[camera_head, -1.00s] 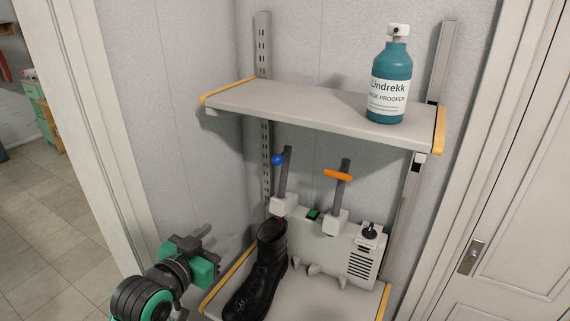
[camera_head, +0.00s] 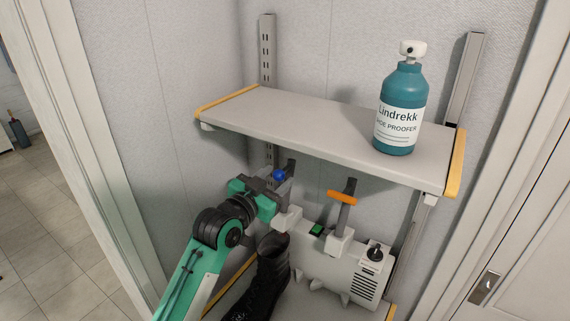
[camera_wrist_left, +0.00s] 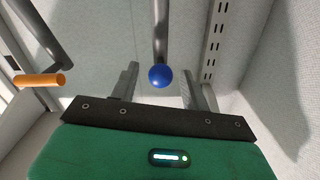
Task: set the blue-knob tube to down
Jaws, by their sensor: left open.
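The blue knob (camera_head: 279,175) sits on the left tube of the white boot dryer (camera_head: 335,268), on the lower shelf. That tube (camera_head: 290,167) stands up and is partly hidden behind my left gripper. My left gripper (camera_head: 283,183) is open, with its fingertips close to the blue knob. In the left wrist view the blue knob (camera_wrist_left: 160,76) shows between the two fingers, a little toward their far ends; I cannot tell if they touch it. The second tube, with an orange handle (camera_head: 342,197), stands upright to the right. My right gripper is not in view.
A black boot (camera_head: 268,275) stands on the lower shelf, below my left gripper. The upper shelf (camera_head: 290,118) is overhead and carries a teal bottle (camera_head: 399,110). The dryer has a green switch (camera_head: 316,230) and a black dial (camera_head: 375,254).

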